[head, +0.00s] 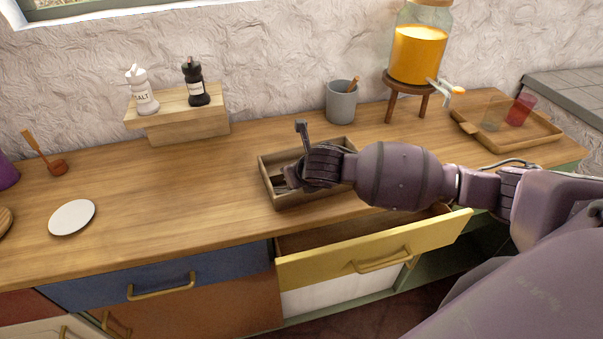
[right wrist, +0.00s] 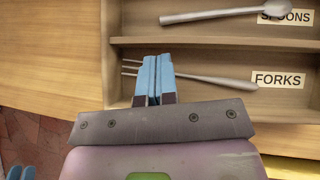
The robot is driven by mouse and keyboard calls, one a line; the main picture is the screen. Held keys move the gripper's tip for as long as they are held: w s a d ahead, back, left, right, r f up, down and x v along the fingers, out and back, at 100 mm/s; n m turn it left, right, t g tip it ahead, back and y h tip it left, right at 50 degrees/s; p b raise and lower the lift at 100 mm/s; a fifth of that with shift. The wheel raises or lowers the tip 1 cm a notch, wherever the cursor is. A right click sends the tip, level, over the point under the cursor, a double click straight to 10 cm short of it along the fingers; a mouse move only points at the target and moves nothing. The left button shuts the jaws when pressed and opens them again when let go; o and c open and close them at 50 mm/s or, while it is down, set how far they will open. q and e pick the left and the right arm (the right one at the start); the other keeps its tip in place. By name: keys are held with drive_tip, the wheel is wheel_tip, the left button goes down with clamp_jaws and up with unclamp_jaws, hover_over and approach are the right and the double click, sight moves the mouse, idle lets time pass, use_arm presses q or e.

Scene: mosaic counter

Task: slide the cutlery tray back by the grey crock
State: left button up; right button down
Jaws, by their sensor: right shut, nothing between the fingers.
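The cutlery tray (head: 325,193) is a wooden box on the counter, near its front edge above the open yellow drawer. The grey crock (head: 340,105) stands behind and to the right of it, apart from it, with a wooden handle sticking out. My right gripper (head: 290,178) is over the tray and hides part of it. In the right wrist view its blue fingers (right wrist: 153,78) are shut and empty, in front of a fork (right wrist: 205,82) in the compartment labelled FORKS. A spoon (right wrist: 210,15) lies in the SPOONS compartment.
The yellow drawer (head: 375,250) is pulled out below the tray. A drink dispenser (head: 418,55) on a stool and a wooden serving tray (head: 540,135) stand right. Salt and pepper shakers sit on a wooden riser (head: 185,125). A white disc (head: 71,217) lies left; counter between is clear.

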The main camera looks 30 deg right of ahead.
sight(276, 152)
drive_tip(key=shift+x, duration=0.8)
drive_tip(key=shift+w, duration=0.1)
drive_tip(key=w, duration=1)
drive_tip(key=shift+w+f+b, duration=0.1)
drive_tip(key=shift+w+b, duration=0.15)
drive_tip(key=shift+b, duration=0.05)
drive_tip(key=w+b, duration=0.1)
drive_tip(key=w, duration=0.3)
drive_tip(key=shift+w+a+f, duration=0.1)
drive_tip(key=shift+w+f, duration=0.05)
drive_tip(key=shift+w, duration=0.2)
drive_tip(key=shift+w+b, duration=0.3)
drive_tip(key=shift+w, duration=0.1)
use_arm(q)
drive_tip(key=shift+w+d+f, duration=0.15)
drive_tip(key=shift+w+f, duration=0.2)
drive_tip(key=shift+f, duration=0.1)
drive_tip(key=shift+s+f, duration=0.1)
drive_tip(key=shift+s, duration=0.05)
use_arm(e)
drive_tip(key=shift+r, duration=0.25)
